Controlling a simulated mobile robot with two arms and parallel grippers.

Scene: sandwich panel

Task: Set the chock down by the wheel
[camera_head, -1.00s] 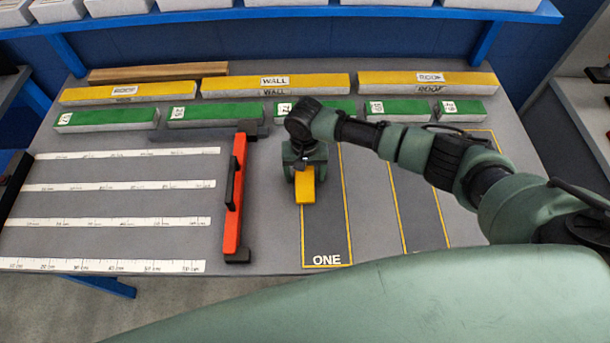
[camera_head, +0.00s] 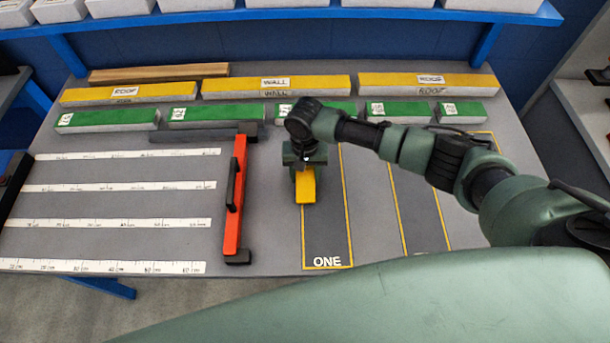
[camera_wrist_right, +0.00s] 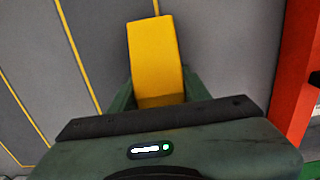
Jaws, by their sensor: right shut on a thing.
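A yellow block (camera_head: 305,186), perhaps the chock, sits in my right gripper (camera_head: 305,166) above the left edge of the dark strip marked ONE (camera_head: 327,235). In the right wrist view the yellow block (camera_wrist_right: 155,55) extends out from between the green fingers (camera_wrist_right: 160,93), which are shut on its near end. I cannot tell whether its underside touches the table. I see no wheel in either view. My left gripper is not in view.
A red-orange bar with black handle (camera_head: 235,195) stands left of the gripper. Yellow panels (camera_head: 276,87) and green-topped panels (camera_head: 218,112) line the back of the grey table (camera_head: 275,240). White measuring strips (camera_head: 110,223) lie at left. The front of strip ONE is clear.

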